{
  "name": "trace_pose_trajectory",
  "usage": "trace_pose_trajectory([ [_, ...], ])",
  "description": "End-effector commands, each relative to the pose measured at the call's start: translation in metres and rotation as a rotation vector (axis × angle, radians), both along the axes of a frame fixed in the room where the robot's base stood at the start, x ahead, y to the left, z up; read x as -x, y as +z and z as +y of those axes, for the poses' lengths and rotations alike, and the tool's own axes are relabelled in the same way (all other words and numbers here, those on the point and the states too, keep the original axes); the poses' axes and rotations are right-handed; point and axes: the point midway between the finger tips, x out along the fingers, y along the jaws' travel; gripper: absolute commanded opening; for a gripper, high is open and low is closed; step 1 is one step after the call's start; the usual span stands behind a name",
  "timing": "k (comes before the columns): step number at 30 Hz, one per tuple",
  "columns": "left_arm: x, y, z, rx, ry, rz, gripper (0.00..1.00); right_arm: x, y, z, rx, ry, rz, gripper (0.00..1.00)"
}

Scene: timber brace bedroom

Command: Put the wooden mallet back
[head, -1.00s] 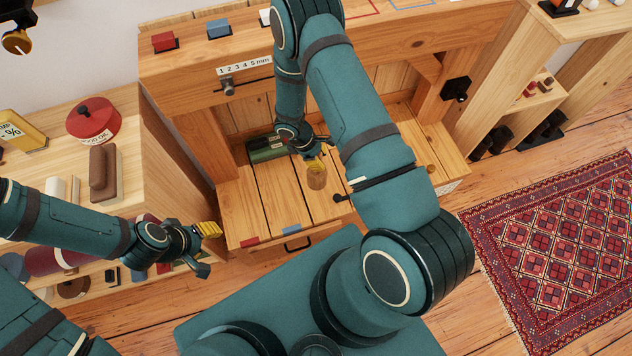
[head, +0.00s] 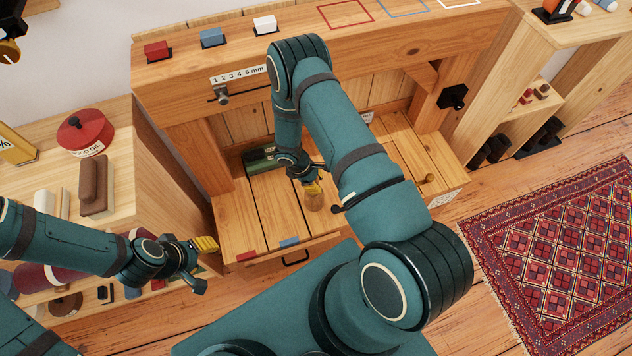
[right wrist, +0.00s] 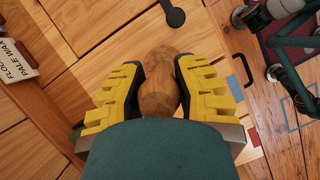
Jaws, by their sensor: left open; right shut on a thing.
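My right gripper (head: 313,188) is shut on the wooden mallet (head: 314,202), over the planked lower deck (head: 270,205) of the wooden bench. In the right wrist view the yellow fingers (right wrist: 160,95) press both sides of a rounded brown wooden part of the mallet (right wrist: 158,75). The rest of the mallet is hidden by the gripper. I cannot tell whether it touches the planks. My left gripper (head: 205,255) is open and empty, left of the deck's front edge.
Red (head: 156,50), blue (head: 213,38) and white (head: 265,24) blocks sit on the bench top. A red round tin (head: 85,132) and a brown block (head: 95,185) are on the left cabinet. The deck's right side is mostly clear.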

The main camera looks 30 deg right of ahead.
Motion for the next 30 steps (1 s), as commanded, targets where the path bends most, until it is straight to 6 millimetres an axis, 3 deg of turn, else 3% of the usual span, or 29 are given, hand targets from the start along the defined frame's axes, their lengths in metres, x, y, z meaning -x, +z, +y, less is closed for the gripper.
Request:
trace_pose_trajectory([
  [2,0.0,0.0,0.0,0.0,0.0,0.0,0.47,0.0,-0.002,0.0,0.001,0.0,0.001,0.0],
  [3,0.0,0.0,0.0,0.0,0.0,0.0,0.47,0.0,-0.002,0.0,0.0,0.0,0.0,0.42],
  [4,0.0,0.0,0.0,0.0,0.0,0.0,0.47,0.0,-0.002,0.0,0.0,0.0,0.0,0.52],
  [17,0.0,0.001,0.0,0.0,0.0,0.001,0.47,-0.001,0.005,0.001,0.001,0.0,-0.001,0.53],
  [30,0.004,0.02,-0.001,0.002,-0.003,0.009,0.47,-0.021,0.082,0.028,-0.001,0.001,-0.003,0.53],
])
